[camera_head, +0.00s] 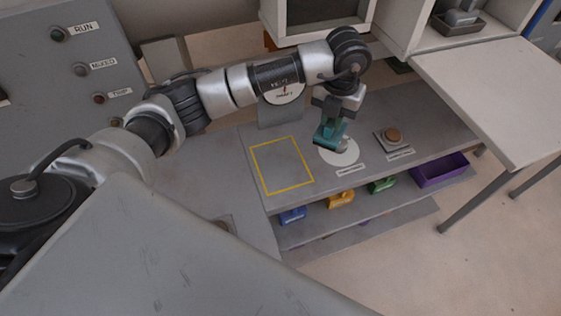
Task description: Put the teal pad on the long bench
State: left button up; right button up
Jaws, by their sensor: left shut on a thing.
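My left gripper (334,122) comes in from the left and points down over the long bench (235,172). It is shut on the teal pad (328,139), which is partly hidden by the fingers. The pad is over or at a white round disc (346,154) on the bench; I cannot tell whether it touches the disc. A yellow square outline (281,140) is marked on the bench to the left of the pad. My right gripper is not in view.
A brown round button on a plate (393,135) sits right of the disc. A shelf below holds blue (292,215), yellow (341,199), green (382,184) and purple (440,171) bins. A panel with labelled buttons (62,75) stands at left. A light table (500,90) is at right.

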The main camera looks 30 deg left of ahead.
pick_arm(q)
jog(key=shift+s+a+f, duration=0.2)
jog(key=shift+a+f, duration=0.05)
jog(key=shift+a, duration=0.1)
jog(key=s+a+f+p, duration=0.1)
jog(key=a+f+p, duration=0.1)
jog(key=a+f, duration=0.1)
jog(key=s+a+f+p, duration=0.2)
jog(key=a+f, duration=0.1)
jog(key=s+a+f+p, duration=0.2)
jog(key=a+f, duration=0.1)
jog(key=f, duration=0.1)
jog(key=shift+s+a, duration=0.15)
jog(key=shift+a, duration=0.05)
jog(key=shift+f, duration=0.25)
